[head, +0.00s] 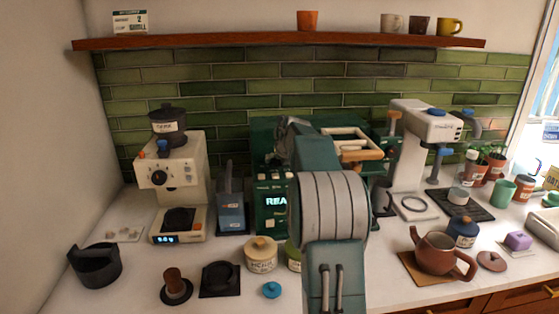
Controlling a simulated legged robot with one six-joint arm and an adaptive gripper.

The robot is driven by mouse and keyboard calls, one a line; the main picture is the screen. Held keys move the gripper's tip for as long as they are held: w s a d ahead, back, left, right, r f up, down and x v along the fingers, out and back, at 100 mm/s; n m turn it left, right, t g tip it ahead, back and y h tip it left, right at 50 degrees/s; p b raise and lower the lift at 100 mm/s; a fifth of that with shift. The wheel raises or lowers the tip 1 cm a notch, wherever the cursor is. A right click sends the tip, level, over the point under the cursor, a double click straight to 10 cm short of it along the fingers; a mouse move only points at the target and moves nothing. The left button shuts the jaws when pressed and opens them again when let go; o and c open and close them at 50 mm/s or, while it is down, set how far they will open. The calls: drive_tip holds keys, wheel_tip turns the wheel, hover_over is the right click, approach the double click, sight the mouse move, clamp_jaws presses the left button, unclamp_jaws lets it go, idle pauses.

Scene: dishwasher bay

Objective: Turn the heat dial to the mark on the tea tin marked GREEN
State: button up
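A dark green machine (271,195) stands at the back centre, with a lit display (275,201) showing "REA" before my arm cuts it off. I cannot make out a heat dial on its visible part. A cream lidded tin (261,257) stands in front of it; its label is too small to read surely. A green tin (293,258) is beside it, mostly hidden behind my arm, its marking unreadable. My arm rises through the middle of the view. My gripper cannot be made out; the arm's links cover that area.
A cream machine (183,150) with a black knob (158,178) stands at left, near a scale (178,237) with a lit display. A brown teapot (437,254), blue jar (463,232) and white machine (424,125) are at right. A blue lid (271,290) lies in front.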

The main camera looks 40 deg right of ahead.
drive_tip(key=v, duration=1.1)
drive_tip(key=shift+s+a+r, duration=0.15)
drive_tip(key=shift+s+r, duration=0.15)
